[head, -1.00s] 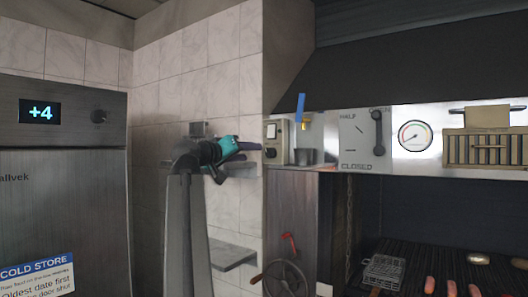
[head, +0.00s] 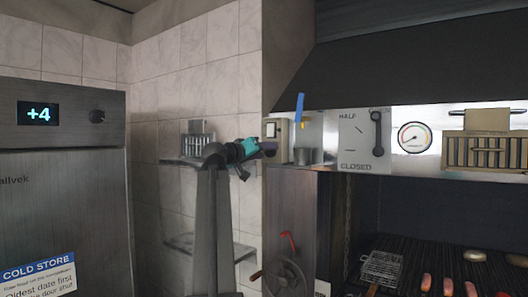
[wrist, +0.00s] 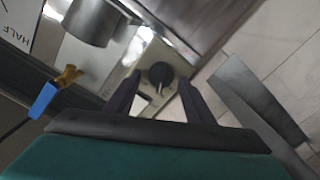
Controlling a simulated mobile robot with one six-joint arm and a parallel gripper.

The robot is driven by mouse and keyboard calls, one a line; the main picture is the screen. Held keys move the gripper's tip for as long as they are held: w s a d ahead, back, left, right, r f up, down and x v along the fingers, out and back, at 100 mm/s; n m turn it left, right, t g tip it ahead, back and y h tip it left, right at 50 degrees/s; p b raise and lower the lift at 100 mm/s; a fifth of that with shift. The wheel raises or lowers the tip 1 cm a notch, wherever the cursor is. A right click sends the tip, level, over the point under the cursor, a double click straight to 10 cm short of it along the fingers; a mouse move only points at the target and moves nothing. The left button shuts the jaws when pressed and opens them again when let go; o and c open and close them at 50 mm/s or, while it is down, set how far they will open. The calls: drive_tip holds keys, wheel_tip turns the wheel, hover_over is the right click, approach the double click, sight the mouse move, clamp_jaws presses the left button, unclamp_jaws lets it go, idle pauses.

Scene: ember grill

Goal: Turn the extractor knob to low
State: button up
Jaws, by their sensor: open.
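The extractor knob (wrist: 160,75) is a round black knob with a light pointer mark, on a pale metal plate (wrist: 150,52) in the wrist view. It lies between and beyond the two dark fingers of my gripper (wrist: 157,92), which is open and empty. In the head view my teal gripper (head: 262,149) reaches the lower part of the switch plate (head: 277,131) on the wall's corner, and covers the knob there. I cannot tell whether the fingers touch the knob. The lettering on the plate is too small to read.
A damper lever (head: 377,130) and dial gauge (head: 415,137) are farther right. Wall shelves (head: 180,162) are behind my arm. A red-handled wheel (head: 286,275) is below.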

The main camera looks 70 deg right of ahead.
drive_tip(key=shift+c, duration=0.3)
drive_tip(key=c, duration=1)
drive_tip(key=shift+o, duration=0.2)
drive_tip(key=shift+n, duration=0.5)
drive_tip(key=n+p, duration=0.1)
drive_tip(key=n, duration=0.4)
drive_tip(key=shift+w+f, duration=0.1)
drive_tip(key=shift+f, duration=0.05)
drive_tip(key=n, duration=0.2)
drive_tip(key=n+p, duration=0.1)
drive_tip(key=n, duration=0.1)
drive_tip(key=n+p, duration=0.1)
drive_tip(key=n, duration=0.1)
drive_tip(key=shift+f, duration=0.25)
drive_tip(key=o, duration=1)
drive_tip(key=shift+r, duration=0.1)
